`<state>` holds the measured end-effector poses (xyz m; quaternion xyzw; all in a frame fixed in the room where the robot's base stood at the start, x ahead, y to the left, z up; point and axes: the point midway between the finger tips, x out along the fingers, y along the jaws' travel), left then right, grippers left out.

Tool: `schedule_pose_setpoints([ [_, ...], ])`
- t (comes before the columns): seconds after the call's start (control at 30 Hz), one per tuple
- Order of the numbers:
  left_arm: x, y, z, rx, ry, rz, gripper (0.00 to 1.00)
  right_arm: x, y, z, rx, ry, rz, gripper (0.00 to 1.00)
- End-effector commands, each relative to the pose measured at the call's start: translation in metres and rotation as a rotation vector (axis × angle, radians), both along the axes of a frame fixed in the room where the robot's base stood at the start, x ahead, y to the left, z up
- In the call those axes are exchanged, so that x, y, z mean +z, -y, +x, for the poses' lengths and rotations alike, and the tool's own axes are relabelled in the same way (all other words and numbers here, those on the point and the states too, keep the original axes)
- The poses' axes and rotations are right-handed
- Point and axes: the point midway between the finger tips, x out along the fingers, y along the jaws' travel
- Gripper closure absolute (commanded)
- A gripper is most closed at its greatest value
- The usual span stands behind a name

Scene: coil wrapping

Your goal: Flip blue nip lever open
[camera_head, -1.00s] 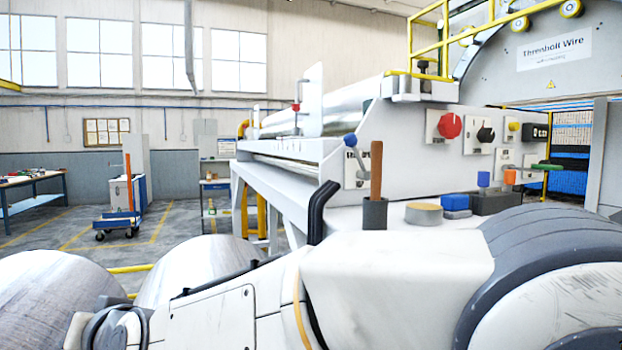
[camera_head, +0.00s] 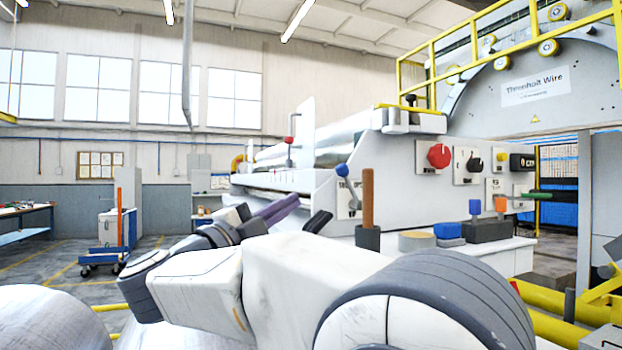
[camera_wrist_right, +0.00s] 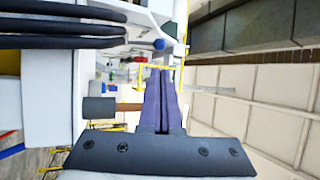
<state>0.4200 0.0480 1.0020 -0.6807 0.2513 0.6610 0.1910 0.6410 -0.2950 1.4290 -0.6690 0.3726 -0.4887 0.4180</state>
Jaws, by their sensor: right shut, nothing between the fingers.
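The blue nip lever shows as a blue ball knob (camera_head: 342,170) on a thin grey arm at the left end of the machine's side panel, by a white label plate (camera_head: 347,200). Its arm leans up and to the left from its pivot. My right gripper (camera_head: 295,202) has purple fingers shut with nothing between them. It is left of and lower than the knob in the head view, apart from it. In the right wrist view the blue knob (camera_wrist_right: 158,44) lies beyond the closed fingertips (camera_wrist_right: 160,70). My left gripper is not in view.
A red-knobbed lever (camera_head: 291,141) is farther back. A red knob (camera_head: 439,155) is on the panel.

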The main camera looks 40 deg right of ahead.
Motion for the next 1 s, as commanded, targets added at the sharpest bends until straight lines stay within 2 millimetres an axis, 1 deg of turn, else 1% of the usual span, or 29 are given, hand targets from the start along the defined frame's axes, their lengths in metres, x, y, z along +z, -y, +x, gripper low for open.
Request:
schedule_pose_setpoints([
  [0.13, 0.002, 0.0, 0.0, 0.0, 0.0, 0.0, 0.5, 0.002, 0.002, 0.001, 0.0, -0.001, -0.001, 1.0],
  [0.27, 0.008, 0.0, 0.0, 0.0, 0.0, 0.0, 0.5, 0.008, 0.015, 0.004, -0.002, -0.001, -0.003, 1.0],
  [0.7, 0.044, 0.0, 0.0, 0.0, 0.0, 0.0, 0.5, 0.041, 0.096, 0.026, -0.003, -0.002, -0.003, 1.0],
  [0.8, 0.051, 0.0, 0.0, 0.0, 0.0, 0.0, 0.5, 0.045, 0.11, 0.03, -0.002, -0.002, -0.002, 1.0],
  [0.9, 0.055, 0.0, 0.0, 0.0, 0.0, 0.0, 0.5, 0.048, 0.119, 0.033, -0.001, -0.002, -0.003, 1.0],
  [1.0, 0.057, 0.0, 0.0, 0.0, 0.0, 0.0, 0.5, 0.049, 0.125, 0.035, 0.003, -0.002, -0.002, 1.0],
])
